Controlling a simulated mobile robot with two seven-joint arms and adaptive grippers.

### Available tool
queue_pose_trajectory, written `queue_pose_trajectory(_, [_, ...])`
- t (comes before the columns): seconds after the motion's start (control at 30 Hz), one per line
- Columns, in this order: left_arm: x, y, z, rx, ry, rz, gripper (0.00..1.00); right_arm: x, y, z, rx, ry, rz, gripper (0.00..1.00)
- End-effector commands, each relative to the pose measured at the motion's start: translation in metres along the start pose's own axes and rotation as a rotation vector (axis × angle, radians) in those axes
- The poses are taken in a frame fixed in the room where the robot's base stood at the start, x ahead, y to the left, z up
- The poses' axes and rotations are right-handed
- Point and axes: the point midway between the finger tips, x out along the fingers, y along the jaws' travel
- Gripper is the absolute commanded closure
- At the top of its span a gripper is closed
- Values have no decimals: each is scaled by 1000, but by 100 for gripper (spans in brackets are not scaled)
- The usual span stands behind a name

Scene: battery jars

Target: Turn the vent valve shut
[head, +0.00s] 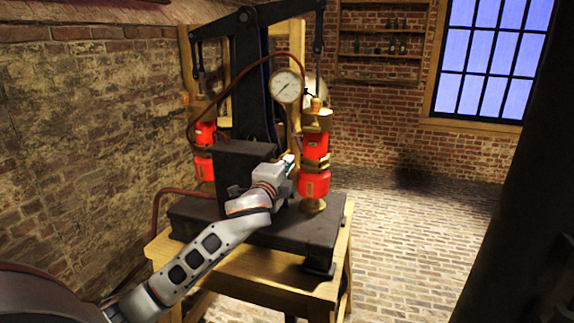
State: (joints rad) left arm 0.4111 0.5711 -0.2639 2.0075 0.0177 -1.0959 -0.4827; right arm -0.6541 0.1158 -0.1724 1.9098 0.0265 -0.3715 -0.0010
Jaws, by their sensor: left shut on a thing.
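My left gripper (289,162) reaches in from the left over the dark base of the apparatus. Its fingers are shut on a small part between the black block (245,153) and the front red cylinder (314,165). This part seems to be the vent valve, but the gripper and wrist hide nearly all of it, so I cannot tell how far it is turned. A round white pressure gauge (287,86) stands above the gripper. My right gripper is not in view.
A second red cylinder (204,150) stands behind on the left. Dark red hoses (191,128) run to the apparatus. A wooden stand (268,277) carries the dark base plate (317,247). The brick floor (420,230) to the right is clear.

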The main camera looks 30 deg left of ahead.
Motion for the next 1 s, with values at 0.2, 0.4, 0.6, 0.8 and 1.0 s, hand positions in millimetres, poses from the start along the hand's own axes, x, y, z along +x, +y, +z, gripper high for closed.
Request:
queue_pose_trajectory(0.2, [0,1,0,0,0,2,76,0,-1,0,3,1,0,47])
queue_pose_trajectory(0.4, [0,1,0,-1,0,1,76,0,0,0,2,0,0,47])
queue_pose_trajectory(0.6, [-6,1,0,-1,0,2,76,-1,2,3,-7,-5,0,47])
queue_pose_trajectory(0.8, [-37,2,-1,-1,3,2,76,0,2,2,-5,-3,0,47])
queue_pose_trajectory(1.0, [-78,2,-1,-1,2,2,76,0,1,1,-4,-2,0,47])
